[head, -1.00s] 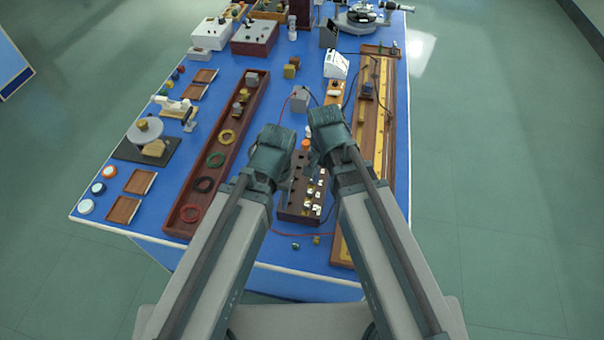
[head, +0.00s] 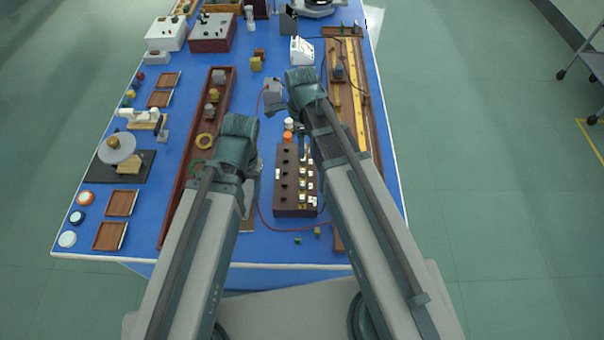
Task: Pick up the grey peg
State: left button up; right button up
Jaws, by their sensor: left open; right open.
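A dark plug box (head: 284,190) stands on the blue bench between my arms, with several black knobs and pale pieces on its top. I cannot single out a grey peg; any peg there is too small to tell or hidden by my arms. My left gripper (head: 238,135) is open, left of the box and above the right edge of a long red-brown tray; its fingertips are mostly hidden. My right gripper (head: 283,104) is open, beyond the box and close to a grey block (head: 273,88) in the picture. I see nothing held in either.
The long tray (head: 174,205) holds grey and brass blocks and rings. A long wooden rail (head: 357,110) runs along the right. A red wire (head: 262,212) curves beside the box. Small green (head: 297,240) and yellowish (head: 317,231) pieces lie near the front edge.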

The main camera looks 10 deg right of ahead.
jog(key=b, duration=0.7)
send_over(303, 170)
jog(key=f, duration=0.7)
jog(key=shift+w+a+f, duration=0.15)
jog(key=shift+a+f, duration=0.05)
jog(key=shift+f, duration=0.15)
pick_arm(q)
notch_tip(303, 170, down, 8)
jog(key=shift+r, duration=0.15)
pick_arm(e)
jog(key=shift+r, duration=0.1)
pick_arm(q)
notch_tip(303, 170, down, 5)
jog(key=b, duration=0.5)
pick_arm(e)
jog(key=f, duration=0.5)
jog(key=shift+s+d+f, duration=0.15)
jog(key=shift+s+f, duration=0.05)
jog(key=shift+s, duration=0.05)
jog(key=shift+r, duration=0.1)
grip_shut()
